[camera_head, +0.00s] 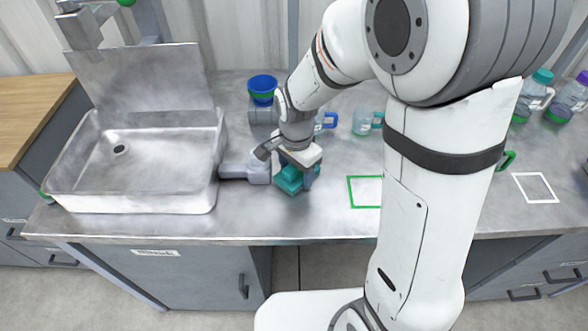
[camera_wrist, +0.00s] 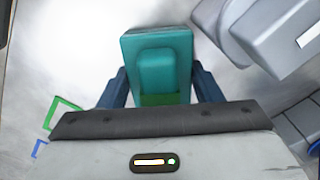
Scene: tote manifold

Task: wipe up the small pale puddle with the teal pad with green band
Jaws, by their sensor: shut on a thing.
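The teal pad (camera_head: 288,179) is held between the fingers of my gripper (camera_head: 299,176), low over the steel counter in front of the grey machine part beside the sink. In the wrist view the pad (camera_wrist: 178,45) fills the space between the two dark blue fingers of my gripper (camera_wrist: 160,88). A green band (camera_wrist: 160,99) shows at its near end. I cannot tell whether the pad's underside touches the counter. I cannot make out the small pale puddle in either view; pale sheen on the steel makes it hard to tell.
A steel sink (camera_head: 130,165) stands left, with a grey fitting (camera_head: 245,171) between it and the pad. Blue and green bowls (camera_head: 262,88) sit behind. Mugs (camera_head: 365,122) and bottles (camera_head: 535,92) stand right. A green outlined square (camera_head: 365,191) and white one (camera_head: 535,187) mark bare counter.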

